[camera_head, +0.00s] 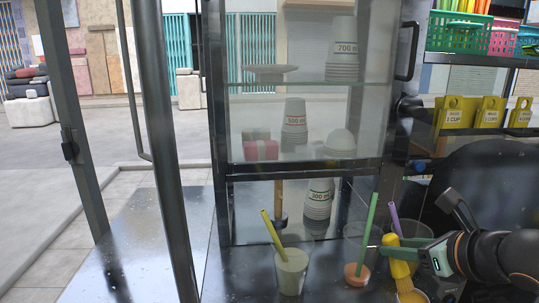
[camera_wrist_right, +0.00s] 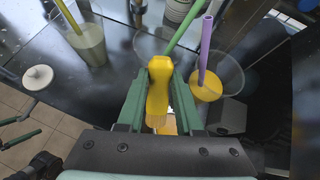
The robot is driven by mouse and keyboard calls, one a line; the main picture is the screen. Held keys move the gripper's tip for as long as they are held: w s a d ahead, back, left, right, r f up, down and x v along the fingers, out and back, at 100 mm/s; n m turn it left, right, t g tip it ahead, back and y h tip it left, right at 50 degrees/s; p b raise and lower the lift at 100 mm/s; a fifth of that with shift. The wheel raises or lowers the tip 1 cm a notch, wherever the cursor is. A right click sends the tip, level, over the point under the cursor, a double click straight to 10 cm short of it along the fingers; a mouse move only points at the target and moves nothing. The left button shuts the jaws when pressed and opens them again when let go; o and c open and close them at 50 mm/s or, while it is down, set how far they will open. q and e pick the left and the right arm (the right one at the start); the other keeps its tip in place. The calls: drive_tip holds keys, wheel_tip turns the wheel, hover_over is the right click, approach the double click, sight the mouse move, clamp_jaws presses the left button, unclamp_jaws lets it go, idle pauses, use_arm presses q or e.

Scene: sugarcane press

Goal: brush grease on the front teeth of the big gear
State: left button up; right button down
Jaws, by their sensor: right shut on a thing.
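My right gripper (camera_wrist_right: 162,100) is shut on the yellow handle of a brush (camera_wrist_right: 159,88), with a green finger on each side. In the head view the yellow handle (camera_head: 400,266) shows beside my right gripper at the lower right, above the dark counter and close to the cups. At the left edge of the right wrist view, two green fingers of my left gripper (camera_wrist_right: 17,129) show apart and empty. The big gear is not recognisable in either view.
Clear cups with straws stand close by: one with a yellow straw (camera_head: 291,268), one with a green straw (camera_head: 358,268), one with a purple straw (camera_wrist_right: 205,88). A glass cabinet (camera_head: 262,167) stands behind. The counter's left part (camera_head: 140,245) is clear.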

use_arm(q)
drive_tip(key=shift+s+a+r+p, duration=0.1)
drive_tip(key=shift+a+r+p, duration=0.2)
drive_tip(key=shift+r+p, duration=0.35)
drive_tip(key=shift+s+a+r+p, duration=0.1)
drive_tip(key=shift+a+r+p, duration=0.2)
drive_tip(key=shift+r+p, duration=0.3)
use_arm(e)
drive_tip(key=s+a+r+m+h, duration=0.2)
drive_tip(key=a+r+m+h, duration=0.1)
drive_tip(key=a, duration=0.2)
drive_tip(key=shift+s+m+t+h, duration=0.15)
drive_tip(key=shift+m+t+h, duration=0.15)
drive_tip(key=shift+m+t, duration=0.1)
use_arm(q)
drive_tip(key=shift+f, duration=0.1)
